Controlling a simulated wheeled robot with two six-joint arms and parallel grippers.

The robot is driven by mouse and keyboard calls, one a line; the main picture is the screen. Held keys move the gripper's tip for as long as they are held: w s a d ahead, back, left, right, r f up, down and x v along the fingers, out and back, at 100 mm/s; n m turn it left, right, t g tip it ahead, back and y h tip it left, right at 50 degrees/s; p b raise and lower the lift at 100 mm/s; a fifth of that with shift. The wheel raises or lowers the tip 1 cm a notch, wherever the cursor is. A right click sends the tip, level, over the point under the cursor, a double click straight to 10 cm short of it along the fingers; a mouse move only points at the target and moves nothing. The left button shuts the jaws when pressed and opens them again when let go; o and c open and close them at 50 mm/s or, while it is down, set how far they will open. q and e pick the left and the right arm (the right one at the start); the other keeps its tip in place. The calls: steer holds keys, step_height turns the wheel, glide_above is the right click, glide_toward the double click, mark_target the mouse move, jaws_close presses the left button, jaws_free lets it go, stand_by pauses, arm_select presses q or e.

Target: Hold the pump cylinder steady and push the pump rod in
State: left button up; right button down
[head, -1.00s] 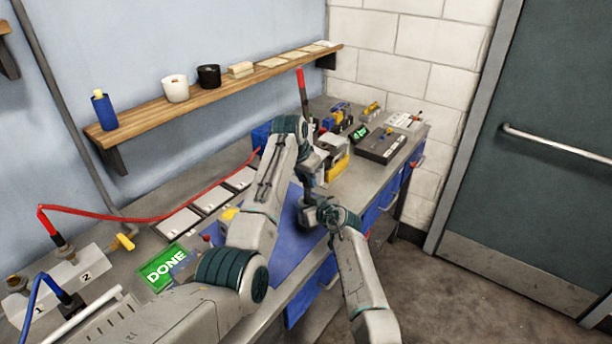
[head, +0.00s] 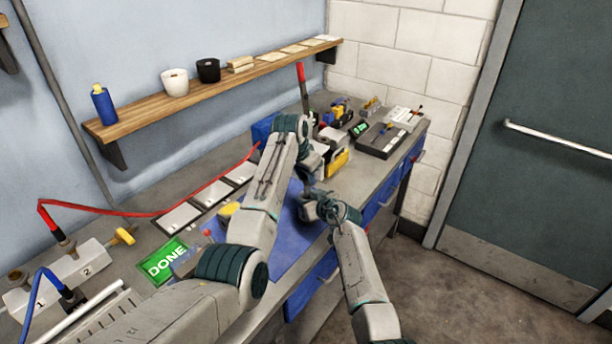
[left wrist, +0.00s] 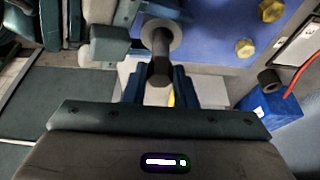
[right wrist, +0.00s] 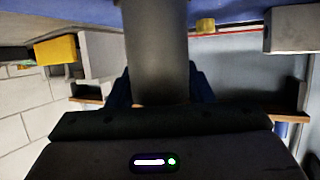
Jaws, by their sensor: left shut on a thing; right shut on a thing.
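My left gripper (left wrist: 160,92) is shut on the dark pump rod (left wrist: 160,68), seen almost end-on in the left wrist view. The rod meets a round grey end of the pump cylinder (right wrist: 156,45). My right gripper (right wrist: 158,98) is shut on that thick dark grey cylinder. In the head view my left gripper (head: 308,183) is close above my right gripper (head: 318,207), over the blue mat (head: 270,250). The arms largely hide the pump there, so how deep the rod sits in the cylinder cannot be told.
A green DONE sign (head: 165,262) lies on the bench, with a red cable (head: 150,214) behind it. A yellow-and-grey block (head: 338,160) and a black box (head: 378,140) stand beyond the grippers. A wooden shelf (head: 220,88) runs along the wall.

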arm_select(q)
steer(key=o, duration=1.3)
steer(key=shift+f, duration=0.15)
steer(key=shift+s, duration=0.1)
steer(key=shift+d, duration=0.1)
steer(key=shift+c, duration=0.2)
steer(key=shift+s+r, duration=0.1)
steer(key=shift+r, duration=0.15)
steer(key=shift+c, duration=0.5)
steer(key=shift+o, duration=0.6)
steer(key=shift+r, duration=0.35)
steer(key=shift+v, duration=2.95)
